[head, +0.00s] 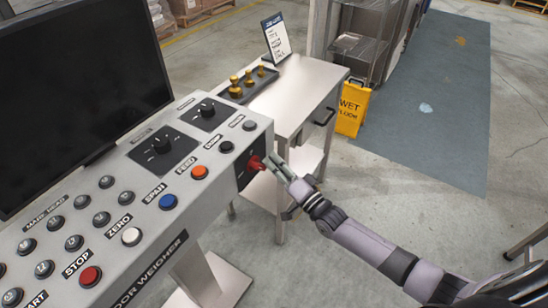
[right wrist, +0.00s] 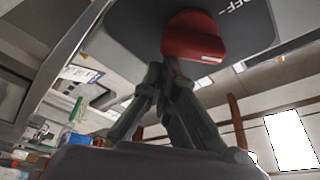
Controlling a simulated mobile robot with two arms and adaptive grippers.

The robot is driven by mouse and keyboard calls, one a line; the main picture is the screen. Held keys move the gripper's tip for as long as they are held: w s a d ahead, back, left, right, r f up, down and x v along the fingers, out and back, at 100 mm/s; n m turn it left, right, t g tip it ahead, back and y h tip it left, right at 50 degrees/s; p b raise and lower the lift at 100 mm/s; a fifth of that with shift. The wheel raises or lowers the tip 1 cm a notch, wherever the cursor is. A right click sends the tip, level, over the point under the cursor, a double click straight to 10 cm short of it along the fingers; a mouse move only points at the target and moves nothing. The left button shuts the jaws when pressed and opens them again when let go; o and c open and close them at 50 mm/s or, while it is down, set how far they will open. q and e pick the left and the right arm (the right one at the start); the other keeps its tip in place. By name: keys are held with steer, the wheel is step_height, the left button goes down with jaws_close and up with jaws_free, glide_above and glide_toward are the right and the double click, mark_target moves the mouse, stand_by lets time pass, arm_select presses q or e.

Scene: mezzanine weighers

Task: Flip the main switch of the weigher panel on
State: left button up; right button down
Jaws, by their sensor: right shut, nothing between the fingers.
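The weigher panel (head: 190,212) is a sloped grey console with buttons, two black rotary knobs and a dark screen. Its main switch is a red handle (head: 256,162) on a dark plate at the panel's right end. In the right wrist view the red handle (right wrist: 192,40) is close above my fingers, with "OFF" lettering on the dark plate (right wrist: 262,22) beside it. My right gripper (head: 277,168) is shut and empty, its fingertips right at the handle. I cannot tell whether they touch it. My left gripper is out of view.
A steel side table (head: 298,92) behind the panel carries a dark tray (head: 262,82) with brass weights and a sign (head: 276,36). A yellow wet-floor sign (head: 352,107) stands by a steel rack (head: 357,47). Floor at the right is mostly clear.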

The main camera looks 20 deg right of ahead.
steer(key=m, duration=0.2)
steer(key=f+m+h+p, duration=0.1)
steer(key=m, duration=0.1)
steer(key=shift+s+a+g, duration=0.1)
steer(key=shift+g, duration=0.3)
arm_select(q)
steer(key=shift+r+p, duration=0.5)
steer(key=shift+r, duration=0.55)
arm_select(e)
steer(key=shift+s+a+f+m+g+h, duration=0.1)
steer(key=shift+f+m+g+h, duration=0.15)
steer(key=shift+m, duration=0.7)
steer(key=shift+a+f+m+g+h, duration=0.15)
steer(key=shift+f+m+g, duration=0.1)
steer(key=shift+m, duration=0.7)
steer(key=shift+f, duration=0.1)
